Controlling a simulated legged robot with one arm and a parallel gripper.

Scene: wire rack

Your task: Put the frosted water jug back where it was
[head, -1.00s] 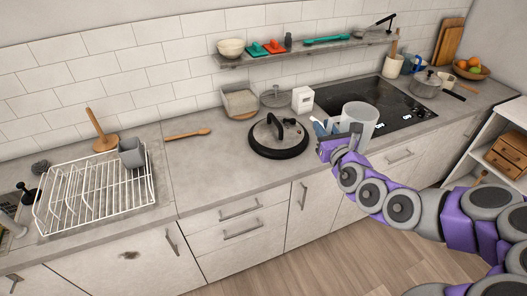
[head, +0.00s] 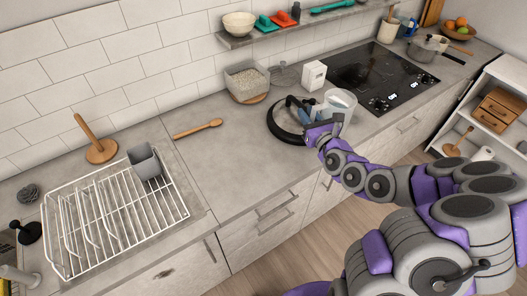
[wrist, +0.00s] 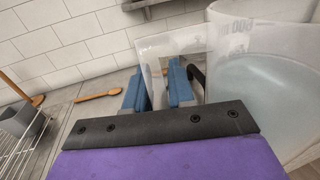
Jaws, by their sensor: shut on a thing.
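The frosted water jug (head: 343,100) is a translucent pale vessel held upright near the counter's front, between the black-rimmed lid and the hob in the head view. My gripper (head: 316,114) is shut on its handle, left of the jug's body. In the wrist view the blue fingers (wrist: 158,88) close around the flat clear handle, and the frosted body (wrist: 268,85) with faint markings fills the right side.
A white wire rack (head: 165,202) with a grey cup (head: 146,163) stands at the left. The black-rimmed lid (head: 283,127) is partly behind my gripper. A white box (head: 313,75) and a black hob (head: 375,77) are beyond. The counter (head: 215,160) between rack and lid is mostly clear.

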